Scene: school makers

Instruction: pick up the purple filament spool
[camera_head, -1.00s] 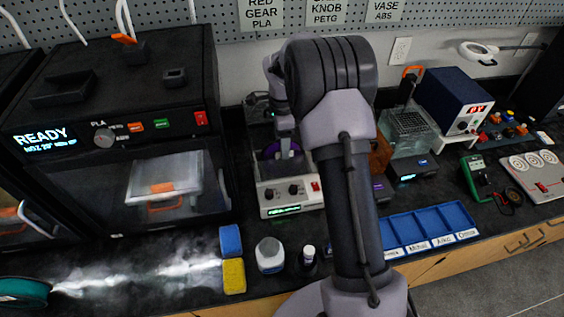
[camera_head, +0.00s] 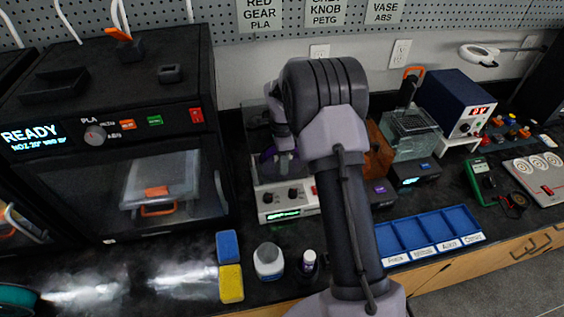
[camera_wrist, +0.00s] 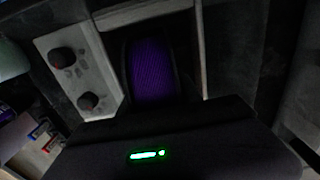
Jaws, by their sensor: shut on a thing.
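The purple filament spool (camera_wrist: 152,70) shows in the wrist view as a purple winding between dark rims, right in front of my gripper. My gripper (camera_head: 272,160) is shut on the spool. In the head view only a small purple patch of the spool (camera_head: 268,154) shows beside the gripper, above the back of a white device with knobs. My arm hides most of the spool and the fingertips. In the wrist view the lower part of the spool is hidden behind a dark body with a green light.
The white device (camera_head: 282,213) with knobs and a green display stands below the gripper. A black printer (camera_head: 120,190) is at left. Blue and yellow sponges (camera_head: 230,283), a white jar (camera_head: 268,262) and a small bottle (camera_head: 309,262) stand in front. A blue divided tray (camera_head: 428,228) is at right.

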